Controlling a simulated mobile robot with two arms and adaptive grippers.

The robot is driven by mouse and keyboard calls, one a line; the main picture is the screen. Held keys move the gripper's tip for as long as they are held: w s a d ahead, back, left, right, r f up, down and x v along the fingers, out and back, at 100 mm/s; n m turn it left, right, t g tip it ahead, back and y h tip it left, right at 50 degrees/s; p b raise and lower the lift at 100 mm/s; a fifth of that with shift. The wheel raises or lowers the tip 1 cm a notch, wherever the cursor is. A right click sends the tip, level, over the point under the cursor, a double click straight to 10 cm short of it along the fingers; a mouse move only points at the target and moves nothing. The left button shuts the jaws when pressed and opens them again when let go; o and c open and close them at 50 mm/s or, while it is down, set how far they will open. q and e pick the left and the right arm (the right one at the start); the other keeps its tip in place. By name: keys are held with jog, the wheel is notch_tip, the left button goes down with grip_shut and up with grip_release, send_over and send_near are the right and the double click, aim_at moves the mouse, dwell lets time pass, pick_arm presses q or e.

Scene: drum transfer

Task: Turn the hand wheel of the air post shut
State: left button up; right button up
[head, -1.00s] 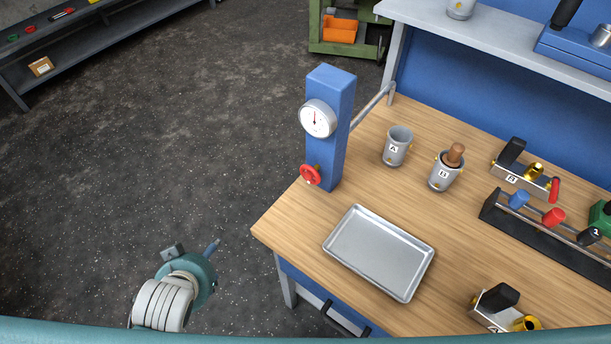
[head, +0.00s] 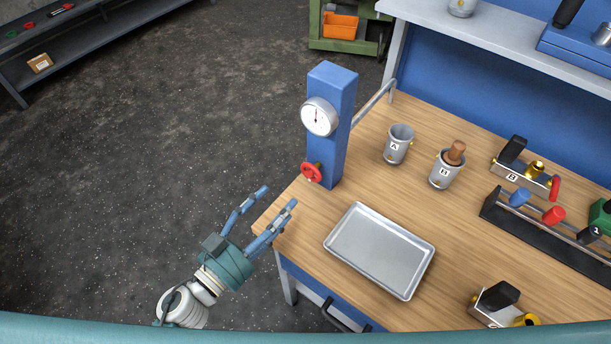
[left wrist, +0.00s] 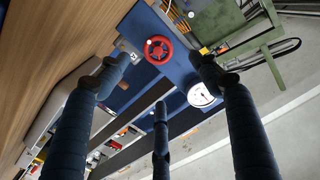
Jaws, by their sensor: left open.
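The air post (head: 331,125) is an upright blue column at the table's left corner, with a round white gauge (head: 319,117) on its face. Its red hand wheel (head: 311,172) sits low on the same face. My left gripper (head: 280,197) is open and empty, in front of and below-left of the wheel, apart from it. In the left wrist view the hand wheel (left wrist: 158,49) shows between the spread fingers, toward the top, with the gauge (left wrist: 200,95) at lower right of it. My right gripper is in neither view.
The wooden table (head: 290,215) holds a metal tray (head: 380,250) right of my left gripper. Cup A (head: 398,145) and cup B (head: 445,170), with a brown handle in it, stand behind the tray. A grey pipe (head: 372,104) runs behind the post.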

aim_at(309, 173)
pick_arm(q)
jog(key=p+x, duration=0.1)
jog(key=x, duration=0.9)
jog(key=shift+w+d+p, duration=0.2)
jog(key=shift+w+p, duration=0.05)
jog(key=shift+p, duration=0.05)
jog(key=shift+r, duration=0.15)
jog(key=c, duration=1.1)
